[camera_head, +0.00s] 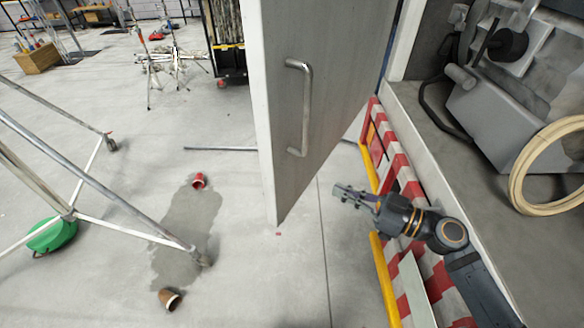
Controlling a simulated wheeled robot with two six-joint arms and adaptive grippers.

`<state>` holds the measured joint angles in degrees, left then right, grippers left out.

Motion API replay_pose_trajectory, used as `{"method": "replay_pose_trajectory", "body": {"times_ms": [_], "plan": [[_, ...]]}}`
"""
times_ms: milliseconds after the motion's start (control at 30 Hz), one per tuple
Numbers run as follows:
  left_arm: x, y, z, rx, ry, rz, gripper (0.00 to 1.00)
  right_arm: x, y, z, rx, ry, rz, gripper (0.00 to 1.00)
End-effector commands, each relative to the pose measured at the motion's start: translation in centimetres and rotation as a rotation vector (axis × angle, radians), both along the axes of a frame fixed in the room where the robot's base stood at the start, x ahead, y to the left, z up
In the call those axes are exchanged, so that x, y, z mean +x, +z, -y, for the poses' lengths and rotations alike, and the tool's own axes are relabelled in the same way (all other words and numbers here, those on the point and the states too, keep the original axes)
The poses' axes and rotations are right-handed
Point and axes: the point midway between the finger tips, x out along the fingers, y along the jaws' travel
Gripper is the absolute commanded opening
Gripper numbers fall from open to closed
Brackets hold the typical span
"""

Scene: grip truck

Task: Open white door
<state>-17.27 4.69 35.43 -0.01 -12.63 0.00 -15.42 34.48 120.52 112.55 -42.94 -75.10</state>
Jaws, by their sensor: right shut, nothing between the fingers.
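The door (335,95) stands swung open in the middle of the view, with a pale white edge and a grey face turned to the right. A metal bar handle (306,105) runs down that face. My right gripper (340,192) is to the right of the door's lower corner and below the handle, apart from both in the picture. Its fingers are shut and hold nothing. My left gripper is not in view.
At the right is the truck's compartment, with a grey machine (515,105) and a coiled cream hose (553,165). A red-and-white striped panel (400,185) runs below it. A wheeled metal frame (90,215), a red cup (198,181) and a brown cup (169,299) are at the left.

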Motion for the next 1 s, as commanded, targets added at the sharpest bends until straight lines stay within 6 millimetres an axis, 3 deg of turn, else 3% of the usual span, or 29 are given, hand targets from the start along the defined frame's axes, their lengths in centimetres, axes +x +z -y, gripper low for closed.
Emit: {"method": "replay_pose_trajectory", "body": {"times_ms": [333, 800, 1000], "plan": [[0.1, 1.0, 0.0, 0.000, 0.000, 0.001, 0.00, 1.1, 0.5, -1.6, 0.010, -0.002, 0.006, 0.00], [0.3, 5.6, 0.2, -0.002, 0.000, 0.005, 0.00, 5.5, 0.8, -9.0, 0.010, 0.000, -0.001, 0.00], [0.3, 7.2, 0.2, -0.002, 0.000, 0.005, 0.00, 6.9, 0.5, -11.3, 0.005, -0.001, -0.001, 0.00]]}}
